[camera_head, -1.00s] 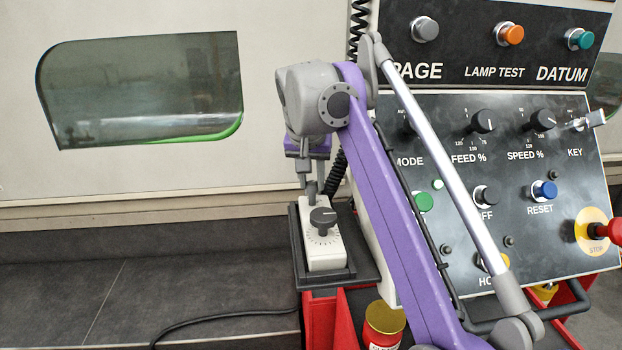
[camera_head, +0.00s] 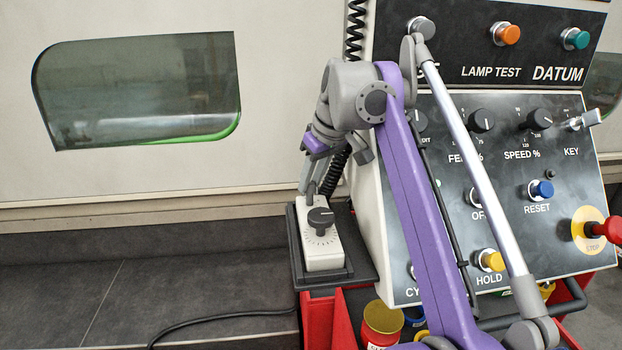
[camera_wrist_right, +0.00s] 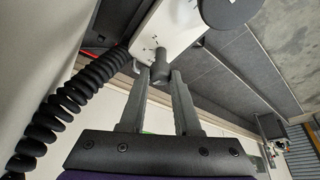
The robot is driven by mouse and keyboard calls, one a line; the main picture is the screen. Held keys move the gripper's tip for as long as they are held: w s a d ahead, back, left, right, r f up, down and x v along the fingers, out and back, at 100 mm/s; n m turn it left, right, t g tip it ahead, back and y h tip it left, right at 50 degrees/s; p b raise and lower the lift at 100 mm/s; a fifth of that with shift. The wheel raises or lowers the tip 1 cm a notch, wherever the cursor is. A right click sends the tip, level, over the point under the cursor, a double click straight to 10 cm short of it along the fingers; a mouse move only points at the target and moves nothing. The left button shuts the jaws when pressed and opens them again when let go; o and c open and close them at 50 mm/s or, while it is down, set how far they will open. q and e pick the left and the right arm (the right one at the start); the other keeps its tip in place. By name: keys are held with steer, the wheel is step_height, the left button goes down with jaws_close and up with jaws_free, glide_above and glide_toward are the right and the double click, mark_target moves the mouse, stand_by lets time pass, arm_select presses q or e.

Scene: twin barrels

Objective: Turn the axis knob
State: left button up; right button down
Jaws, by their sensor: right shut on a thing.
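The white hand pendant (camera_head: 323,260) lies in a dark tray left of the control panel. A large dark dial (camera_head: 320,218) with a scale around it sits on its near half. The small dark axis knob (camera_wrist_right: 160,72) shows in the right wrist view on the pendant's white face, between my fingers. My right gripper (camera_head: 314,190) is at the pendant's far end, tilted, with its wrist leaning to the right; it also shows in the wrist view (camera_wrist_right: 157,76), shut on the knob. In the head view the knob is mostly hidden by the fingers. My left gripper is not in view.
A black coiled cable (camera_wrist_right: 60,105) runs close beside the gripper. The control panel (camera_head: 555,225) with knobs and buttons stands to the right, partly behind my arm. Red bins (camera_head: 319,318) and a can (camera_head: 382,322) are below. The grey ledge (camera_head: 190,285) on the left is mostly clear.

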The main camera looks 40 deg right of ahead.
steer(key=shift+n, duration=0.5)
steer(key=shift+y, duration=0.3)
steer(key=c, duration=0.6)
jaws_free()
steer(key=v, duration=0.7)
steer(key=shift+r, duration=0.25)
